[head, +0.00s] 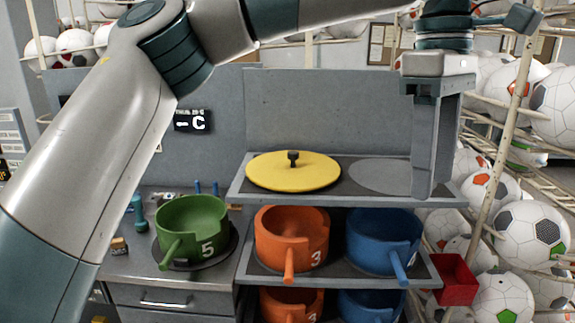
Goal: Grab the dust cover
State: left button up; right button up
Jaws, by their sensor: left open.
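The dust cover appears to be the round yellow lid (268,175) with a black knob (293,157) on top. It lies flat on the left part of the top shelf (345,162). My left arm reaches across the upper part of the head view from the left. My left gripper (430,190) points down over the right end of that shelf, to the right of the yellow lid and apart from it. It is open, with nothing seen between its fingers, which show nearly edge-on. My right gripper is not in view.
A grey disc (382,176) marks the shelf beside my left gripper. Below stand orange (275,238) and blue (370,242) pots; a green pot (190,222) stands on the left counter. A red box (457,285) and racks of soccer balls (530,232) are at right.

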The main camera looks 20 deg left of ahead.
aim_at(283, 171)
jog(key=i+j, duration=0.8)
jog(key=j, duration=0.2)
jog(key=i+j, duration=0.35)
jog(key=j, duration=0.15)
